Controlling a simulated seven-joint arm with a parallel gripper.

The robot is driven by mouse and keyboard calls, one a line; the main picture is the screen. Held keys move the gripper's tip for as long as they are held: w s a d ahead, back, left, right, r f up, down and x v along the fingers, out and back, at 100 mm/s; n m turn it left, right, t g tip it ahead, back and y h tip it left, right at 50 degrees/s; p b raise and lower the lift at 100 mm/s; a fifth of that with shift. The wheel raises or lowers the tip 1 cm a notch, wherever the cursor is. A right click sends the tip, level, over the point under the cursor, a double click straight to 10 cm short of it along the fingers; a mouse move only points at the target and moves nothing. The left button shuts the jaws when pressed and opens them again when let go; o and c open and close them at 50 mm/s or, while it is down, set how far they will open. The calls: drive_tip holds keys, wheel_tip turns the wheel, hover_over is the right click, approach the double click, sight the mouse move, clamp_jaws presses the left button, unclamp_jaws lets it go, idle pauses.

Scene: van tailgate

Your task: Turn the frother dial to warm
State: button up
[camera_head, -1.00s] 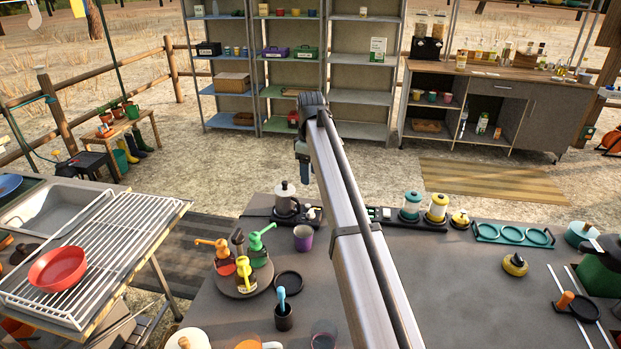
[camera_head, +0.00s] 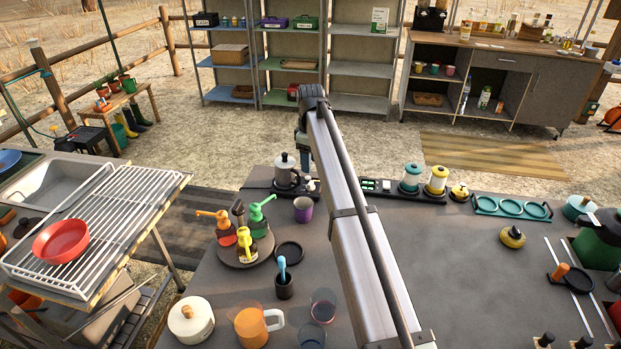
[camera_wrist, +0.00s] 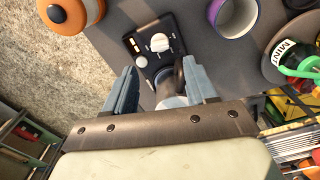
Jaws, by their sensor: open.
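A steel jug (camera_head: 286,170) with a dark lid knob stands on a black base at the far edge of the grey table. Small white round parts (camera_head: 310,184) on that base sit just right of it; they look like dial parts, but I cannot read any marking. In the wrist view a black panel (camera_wrist: 140,40) carries a white round knob (camera_wrist: 160,42). My gripper (camera_wrist: 162,88) is open, its two blue-grey fingers apart, with part of the steel jug (camera_wrist: 172,101) showing between and beyond them. In the head view my gripper (camera_head: 304,158) hangs beside the jug, partly behind my arm.
A purple cup (camera_head: 303,209) stands in front of the base, near a round tray of pump bottles (camera_head: 245,255). Teal (camera_head: 411,178) and yellow (camera_head: 436,180) canisters stand to the right. The table right of my arm has a wide clear area (camera_head: 450,270).

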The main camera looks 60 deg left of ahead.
sight(311, 183)
wheel_tip(311, 183, down, 8)
drive_tip(key=shift+r, duration=0.15)
idle(0.4)
drive_tip(key=c, duration=1)
